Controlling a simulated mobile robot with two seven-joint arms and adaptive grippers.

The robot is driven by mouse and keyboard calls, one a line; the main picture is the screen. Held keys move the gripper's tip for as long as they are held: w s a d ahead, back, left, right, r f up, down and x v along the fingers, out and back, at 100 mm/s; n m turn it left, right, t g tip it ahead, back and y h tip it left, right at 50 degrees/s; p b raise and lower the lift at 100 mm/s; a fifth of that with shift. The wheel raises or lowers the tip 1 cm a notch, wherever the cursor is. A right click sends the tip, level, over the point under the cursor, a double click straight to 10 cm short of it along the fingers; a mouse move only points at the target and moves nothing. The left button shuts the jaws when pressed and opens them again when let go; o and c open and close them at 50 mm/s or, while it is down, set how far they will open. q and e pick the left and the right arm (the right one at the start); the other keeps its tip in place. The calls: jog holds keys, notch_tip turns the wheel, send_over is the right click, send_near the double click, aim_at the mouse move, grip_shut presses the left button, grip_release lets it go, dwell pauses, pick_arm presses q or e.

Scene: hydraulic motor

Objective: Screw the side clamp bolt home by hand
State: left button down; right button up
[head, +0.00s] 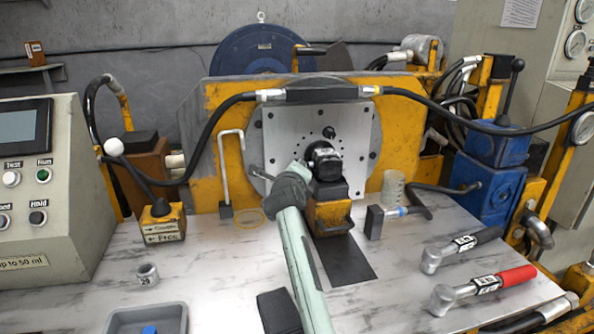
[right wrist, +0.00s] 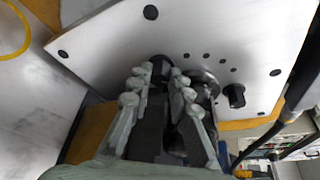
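The black hydraulic motor (head: 326,163) sits against the pale mounting plate (head: 283,128), above a yellow block (head: 333,213). My right gripper (head: 290,180) is beside the motor's left side in the head view, its arm rising from the bottom edge. In the right wrist view the fingertips (right wrist: 160,78) straddle a small dark round part (right wrist: 160,64) close to the plate, which looks like the side clamp bolt. I cannot tell whether the fingers press on it. The bolt is hidden behind my gripper in the head view. My left gripper is out of view.
Torque wrenches, one with a red handle (head: 515,276), lie on the right of the bench. A grey tray (head: 146,318) and a socket (head: 147,274) are front left. A black hose (head: 215,120) arches overhead.

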jog(key=o, duration=0.4)
jog(key=shift+o, duration=0.2)
jog(key=v, duration=0.7)
jog(key=shift+s, duration=0.25)
jog(key=shift+a, duration=0.1)
